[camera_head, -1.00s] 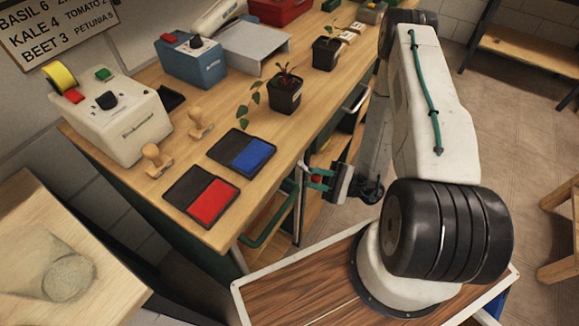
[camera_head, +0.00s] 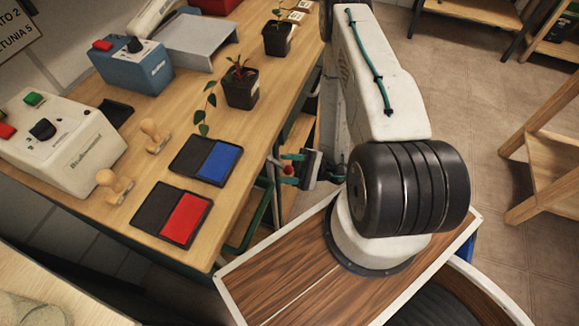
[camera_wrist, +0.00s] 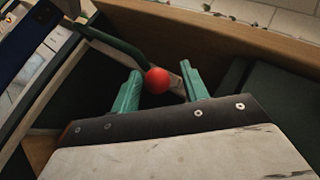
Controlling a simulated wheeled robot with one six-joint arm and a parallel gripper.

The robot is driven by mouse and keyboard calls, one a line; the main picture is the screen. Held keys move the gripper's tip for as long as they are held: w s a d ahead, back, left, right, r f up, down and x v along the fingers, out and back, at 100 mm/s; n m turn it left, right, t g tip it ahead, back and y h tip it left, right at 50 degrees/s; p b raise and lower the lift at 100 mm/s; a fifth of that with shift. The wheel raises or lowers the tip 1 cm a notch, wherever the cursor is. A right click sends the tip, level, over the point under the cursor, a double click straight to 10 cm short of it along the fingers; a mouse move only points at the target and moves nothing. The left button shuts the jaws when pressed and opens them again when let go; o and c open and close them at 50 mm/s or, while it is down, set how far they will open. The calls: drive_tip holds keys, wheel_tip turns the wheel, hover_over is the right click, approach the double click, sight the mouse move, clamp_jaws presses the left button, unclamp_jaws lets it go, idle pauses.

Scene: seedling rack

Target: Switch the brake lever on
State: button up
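A round red knob (camera_wrist: 157,80) shows in the wrist view, between the two green fingers of my gripper (camera_wrist: 161,76). I take it for the brake lever's knob; which bar it sits on is not clear. The fingers stand apart, one on each side of the knob. I cannot tell whether either touches it. In the head view the small red knob (camera_head: 288,170) is at my gripper (camera_head: 291,169), beside the bench's front side. The rest of the lever cannot be made out.
The wooden bench (camera_head: 145,105) carries a red ink pad (camera_head: 186,219), a blue ink pad (camera_head: 220,162), wooden stamps, label machines and a potted seedling (camera_head: 240,88). A dark green bar (camera_wrist: 115,45) runs close to the knob. A wooden shelf (camera_head: 550,150) stands at right, with open floor between.

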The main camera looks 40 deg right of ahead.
drive_tip(key=shift+s, duration=0.1)
drive_tip(key=v, duration=0.7)
drive_tip(key=shift+d+f, duration=0.3)
idle(0.3)
